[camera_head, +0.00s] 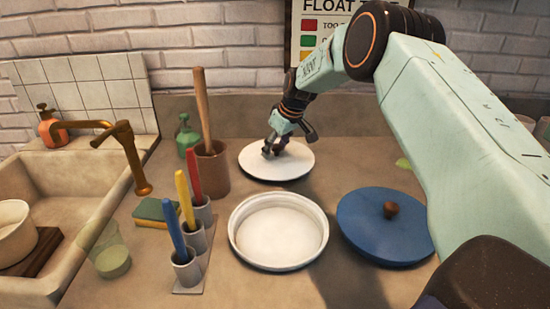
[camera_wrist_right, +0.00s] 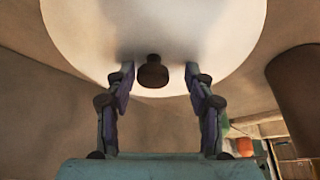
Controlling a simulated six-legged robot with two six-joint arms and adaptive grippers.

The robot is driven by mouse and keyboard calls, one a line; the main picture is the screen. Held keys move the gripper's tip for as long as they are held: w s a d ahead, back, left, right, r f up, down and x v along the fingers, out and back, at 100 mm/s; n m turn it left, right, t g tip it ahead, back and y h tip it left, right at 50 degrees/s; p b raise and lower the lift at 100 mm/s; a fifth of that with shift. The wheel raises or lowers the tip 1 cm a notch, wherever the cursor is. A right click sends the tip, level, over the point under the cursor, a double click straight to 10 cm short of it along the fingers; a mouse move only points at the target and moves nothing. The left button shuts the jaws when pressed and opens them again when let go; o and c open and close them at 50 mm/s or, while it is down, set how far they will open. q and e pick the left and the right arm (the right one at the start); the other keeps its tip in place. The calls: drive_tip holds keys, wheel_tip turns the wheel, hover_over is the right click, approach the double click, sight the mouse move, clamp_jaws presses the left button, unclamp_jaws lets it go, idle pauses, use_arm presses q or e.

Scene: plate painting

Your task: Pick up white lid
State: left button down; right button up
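The white lid (camera_head: 292,166) lies flat on the counter at the back middle in the head view. It also fills the top of the right wrist view (camera_wrist_right: 220,40), with a dark round knob (camera_wrist_right: 153,72) on it. My right gripper (camera_head: 273,148) is down at the lid in the head view. In the right wrist view its two fingers (camera_wrist_right: 159,74) are open on either side of the knob, with a gap showing at each side. In the head view the gripper hides the knob. My left gripper is not in view.
An empty white round dish (camera_head: 278,240) stands in front of the lid. A blue lid (camera_head: 385,235) with a brown knob lies right of it. A brown pot (camera_head: 212,170) with a wooden tool stands close left of the white lid. Colored brushes, a sponge and a sink are farther left.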

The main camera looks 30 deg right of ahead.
drive_tip(key=shift+w+d+f, duration=0.1)
drive_tip(key=shift+w+f, duration=0.05)
drive_tip(key=shift+f, duration=0.1)
drive_tip(key=c, duration=0.3)
drive_tip(key=shift+c, duration=0.8)
drive_tip(key=shift+s+r, duration=0.1)
drive_tip(key=shift+s, duration=0.1)
drive_tip(key=shift+c, duration=1.4)
drive_tip(key=shift+w, duration=0.15)
clamp_jaws()
